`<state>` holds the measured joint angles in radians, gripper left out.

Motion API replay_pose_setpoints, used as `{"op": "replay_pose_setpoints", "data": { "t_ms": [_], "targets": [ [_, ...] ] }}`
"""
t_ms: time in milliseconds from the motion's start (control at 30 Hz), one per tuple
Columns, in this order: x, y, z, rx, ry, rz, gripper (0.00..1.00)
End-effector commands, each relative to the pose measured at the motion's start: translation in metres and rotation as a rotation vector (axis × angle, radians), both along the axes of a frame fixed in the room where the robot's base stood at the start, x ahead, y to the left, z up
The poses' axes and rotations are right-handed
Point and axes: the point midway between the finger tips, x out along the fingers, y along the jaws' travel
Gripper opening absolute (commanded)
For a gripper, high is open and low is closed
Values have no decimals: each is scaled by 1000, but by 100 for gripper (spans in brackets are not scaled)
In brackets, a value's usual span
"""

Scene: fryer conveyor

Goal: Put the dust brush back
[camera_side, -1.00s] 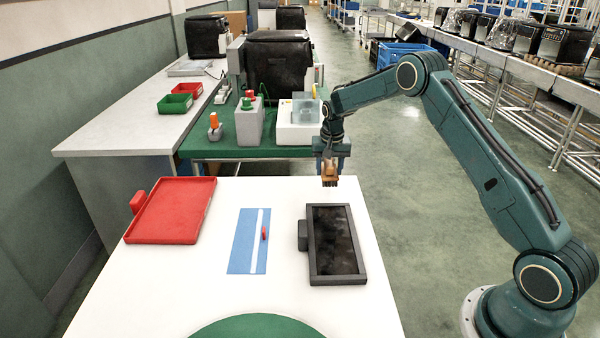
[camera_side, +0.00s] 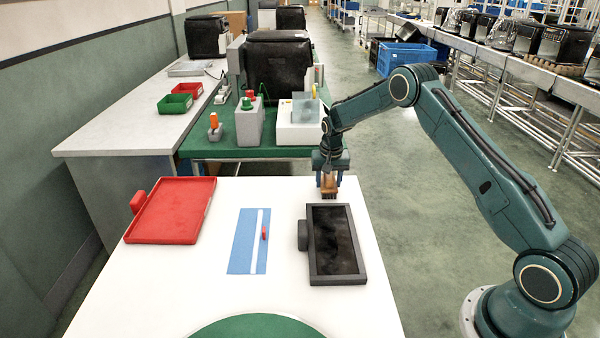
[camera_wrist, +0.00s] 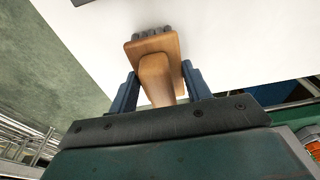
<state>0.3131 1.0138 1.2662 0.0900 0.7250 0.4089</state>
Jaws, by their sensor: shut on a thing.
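The dust brush (camera_side: 329,184) has a wooden body and dark bristles. My gripper (camera_side: 329,178) is shut on it and holds it bristles down at the far edge of the white table, just behind the black tray. In the wrist view the brush (camera_wrist: 155,70) sits between the two blue fingers of my gripper (camera_wrist: 160,92), with its dark bristle ends showing past the wooden block. I cannot tell whether the bristles touch the table.
On the white table (camera_side: 170,285) are a black tray (camera_side: 313,265), a blue mat (camera_side: 240,245) with a white stripe and small red piece, a red tray (camera_side: 170,212) and a green disc (camera_side: 258,328). A green bench (camera_side: 200,150) with devices stands behind.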

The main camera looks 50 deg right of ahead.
Motion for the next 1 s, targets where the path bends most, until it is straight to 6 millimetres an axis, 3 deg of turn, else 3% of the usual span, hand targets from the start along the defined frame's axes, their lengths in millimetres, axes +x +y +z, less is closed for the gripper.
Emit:
{"op": "replay_pose_setpoints", "data": {
  "t_ms": [167,200,300,733,1000],
  "targets": [
    [0,0,-3,-1,-1,0,24],
    [0,0,-3,-1,-1,0,54],
    [0,0,-3,0,0,0,70],
    [0,0,2,0,0,0,70],
    [-2,3,27,-1,-2,1,70]
  ]
}}
